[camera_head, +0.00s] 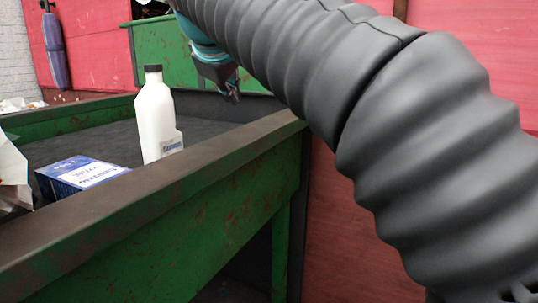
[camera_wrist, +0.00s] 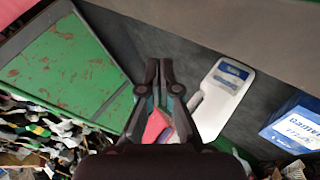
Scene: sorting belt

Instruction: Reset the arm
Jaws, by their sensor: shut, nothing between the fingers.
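My gripper (camera_head: 232,97) shows in the head view at the end of my black-sleeved arm, pointing down above the belt's near rim. It also shows in the wrist view (camera_wrist: 159,66), with its fingers shut and nothing held. A white bottle with a dark cap (camera_head: 157,118) stands upright on the belt to its left, apart from it. The same bottle (camera_wrist: 222,98) is right of the fingers in the wrist view.
The grey belt (camera_head: 105,142) has a green frame with a brown rim (camera_head: 215,158). A blue and white box (camera_head: 82,174) lies on it, left of the bottle. Crumpled paper (camera_head: 12,175) is at the left edge.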

